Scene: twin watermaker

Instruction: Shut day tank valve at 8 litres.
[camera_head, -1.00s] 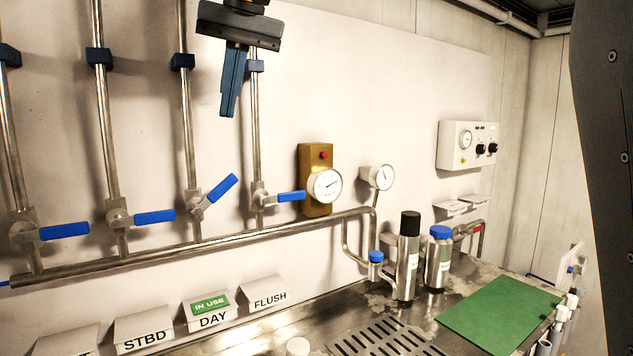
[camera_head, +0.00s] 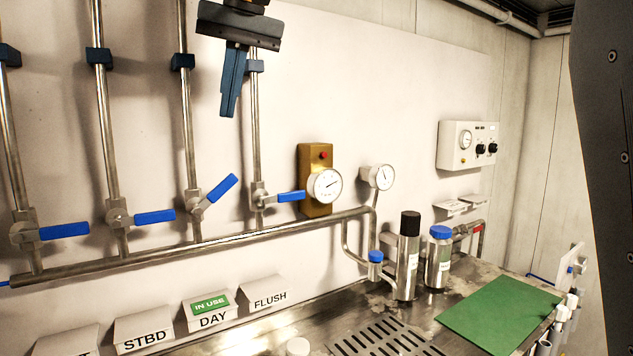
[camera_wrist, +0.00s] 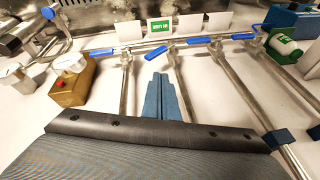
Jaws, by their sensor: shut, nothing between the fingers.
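The day valve's blue handle (camera_head: 221,188) slants up to the right on the third pipe, above the label DAY (camera_head: 213,320) with a green IN USE tag (camera_head: 210,303). The slanted handle also shows in the wrist view (camera_wrist: 156,53). The other blue handles, port-side (camera_head: 64,230), STBD (camera_head: 155,216) and flush (camera_head: 291,196), lie nearly level. My gripper (camera_head: 229,112) is shut and empty, pointing down, above and apart from the day handle. Its fingers show in the wrist view (camera_wrist: 163,82). A round gauge (camera_head: 325,186) sits on a brass box; its figures are too small to read.
A second gauge (camera_head: 382,177) and a white control panel (camera_head: 466,145) are on the wall. Two steel bottles (camera_head: 407,265) (camera_head: 438,262) and a green mat (camera_head: 500,312) are on the counter.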

